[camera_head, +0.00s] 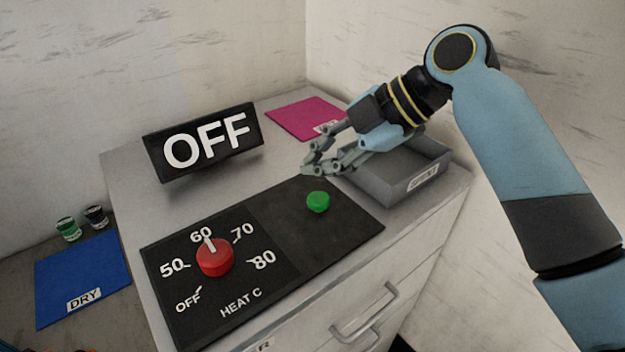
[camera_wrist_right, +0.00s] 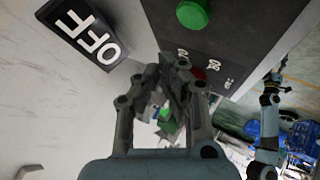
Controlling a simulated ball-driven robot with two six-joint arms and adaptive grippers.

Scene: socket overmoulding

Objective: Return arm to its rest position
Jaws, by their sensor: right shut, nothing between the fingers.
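My right arm reaches in from the right in the head view. Its gripper (camera_head: 309,170) is shut and empty, held above the cabinet top near the back edge of the black control panel (camera_head: 283,225). It is a little behind and above the green button (camera_head: 318,201), apart from it. The right wrist view shows the shut fingers (camera_wrist_right: 165,68) with the green button (camera_wrist_right: 192,14) beyond. The red dial (camera_head: 214,258) has its white pointer at about 60. The black sign (camera_head: 203,143) reads OFF. My left gripper is not clearly in view.
A grey tray (camera_head: 436,161) sits under my right forearm and gripper. A magenta mat (camera_head: 290,115) lies at the back of the cabinet. A blue mat (camera_head: 82,277) labelled DRY and two small containers (camera_head: 68,229) are at the left. White walls stand behind and to the right.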

